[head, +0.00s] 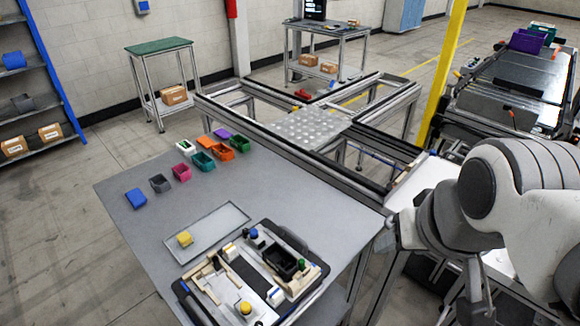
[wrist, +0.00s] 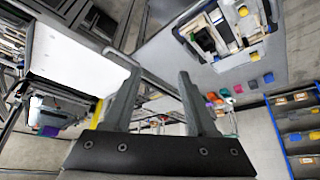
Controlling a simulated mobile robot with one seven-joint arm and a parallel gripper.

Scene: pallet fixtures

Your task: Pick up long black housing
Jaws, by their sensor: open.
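A pallet fixture (head: 190,291) lies at the front of the grey table. In it sits a black, open, box-like housing (head: 283,263), right of centre. A long flat black part or recess (head: 249,277) runs left of it; I cannot tell which is the long housing. In the wrist view the fixture is at upper right, with a dark long shape (wrist: 203,42) in it. My gripper (wrist: 160,73) is open and empty, with the fixture well beyond its fingers.
The grey table (head: 140,180) holds a shallow tray (head: 215,223) with a yellow block (head: 184,239). Several small coloured bins (head: 203,160) stand at its back. A blue bin (head: 136,198) is at left. A conveyor frame (head: 300,155) runs behind the table. The table's middle is clear.

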